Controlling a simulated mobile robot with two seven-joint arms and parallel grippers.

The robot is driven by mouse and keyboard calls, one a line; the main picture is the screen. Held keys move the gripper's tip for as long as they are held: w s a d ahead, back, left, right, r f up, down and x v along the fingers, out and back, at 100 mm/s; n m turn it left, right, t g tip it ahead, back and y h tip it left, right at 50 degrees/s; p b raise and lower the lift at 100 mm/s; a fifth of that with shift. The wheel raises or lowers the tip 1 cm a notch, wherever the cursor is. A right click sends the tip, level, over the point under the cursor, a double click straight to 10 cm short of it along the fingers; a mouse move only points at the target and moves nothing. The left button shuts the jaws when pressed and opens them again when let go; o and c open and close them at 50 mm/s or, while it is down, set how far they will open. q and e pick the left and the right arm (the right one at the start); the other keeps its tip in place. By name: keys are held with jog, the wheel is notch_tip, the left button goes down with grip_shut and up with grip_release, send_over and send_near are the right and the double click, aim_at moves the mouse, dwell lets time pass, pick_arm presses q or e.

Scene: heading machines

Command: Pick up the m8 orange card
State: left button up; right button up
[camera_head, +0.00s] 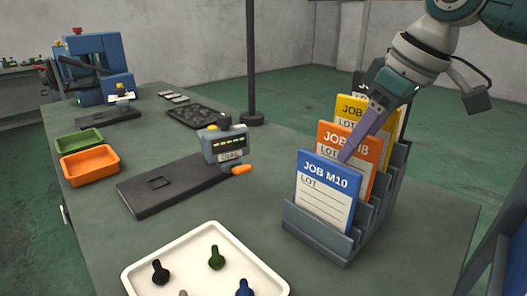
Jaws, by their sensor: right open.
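The orange card (368,148), printed with a job label ending in 8, stands upright in a grey slotted rack (318,232). A blue JOB M10 card (326,196) stands in front of it and hides its lower left part. A yellow card (352,107) and a black card stand behind it. My right gripper (346,156) reaches down from the upper right, with its fingers at the top of the orange card, overlapping its label. It is open; I cannot tell whether it touches the card. My left gripper is not in view.
A white tray (137,278) with several dark pieces lies at the front. A dial gauge (226,146) on a dark base stands mid-table. Orange (91,166) and green (79,142) trays lie at left, a blue machine (92,68) behind. A dark post (251,60) rises at the back.

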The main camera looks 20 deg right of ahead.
jog(key=x, duration=0.5)
jog(key=shift+w+d+f, duration=0.1)
jog(key=shift+d, duration=0.05)
jog(key=shift+c, duration=0.4)
grip_shut()
